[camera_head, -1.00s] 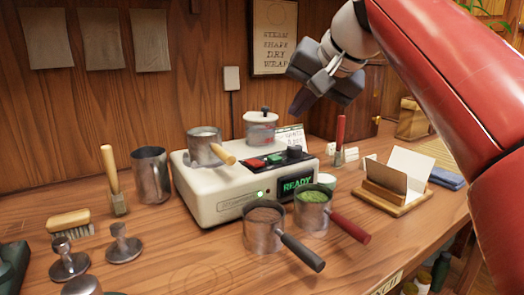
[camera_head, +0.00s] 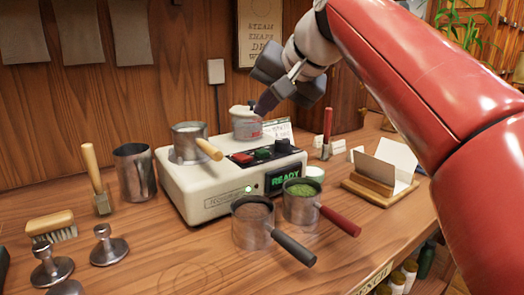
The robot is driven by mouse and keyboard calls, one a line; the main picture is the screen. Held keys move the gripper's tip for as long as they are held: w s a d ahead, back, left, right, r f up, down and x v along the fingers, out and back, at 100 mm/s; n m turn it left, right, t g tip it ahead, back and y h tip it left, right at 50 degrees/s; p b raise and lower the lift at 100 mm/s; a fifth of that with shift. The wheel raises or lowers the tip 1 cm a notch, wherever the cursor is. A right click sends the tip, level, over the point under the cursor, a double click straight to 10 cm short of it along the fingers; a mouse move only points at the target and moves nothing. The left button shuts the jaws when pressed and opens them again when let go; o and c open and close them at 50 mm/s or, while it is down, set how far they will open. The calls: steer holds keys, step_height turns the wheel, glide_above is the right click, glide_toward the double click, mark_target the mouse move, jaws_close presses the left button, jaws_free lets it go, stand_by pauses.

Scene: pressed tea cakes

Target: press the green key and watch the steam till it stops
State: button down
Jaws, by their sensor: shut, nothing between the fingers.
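A cream steamer box (camera_head: 185,188) stands mid-bench with a lit display (camera_head: 285,177) reading READY. On its dark top panel the green key (camera_head: 263,154) lies between a red key (camera_head: 242,158) and a black knob (camera_head: 284,146). A small light (camera_head: 249,189) glows on its front. My gripper (camera_head: 266,104) is shut and empty, pointing down-left, above and behind the green key in the picture, overlapping the clear pot's lid area. I see no clear steam.
Two handled pans, one with brown contents (camera_head: 252,228) and one with green (camera_head: 302,205), stand in front of the box. A steel cup (camera_head: 134,172) and brush (camera_head: 50,228) are left. A wooden card stand (camera_head: 380,190) is right.

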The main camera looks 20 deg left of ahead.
mark_target(262, 153)
steer(key=shift+f+b, duration=2.25)
steer(key=shift+f, duration=0.4)
steer(key=shift+f, duration=0.4)
steer(key=shift+f+b, duration=0.45)
steer(key=shift+b, duration=0.05)
stand_by(0.4)
stand_by(0.3)
steer(key=shift+r+p, duration=0.9)
steer(key=shift+p, duration=0.1)
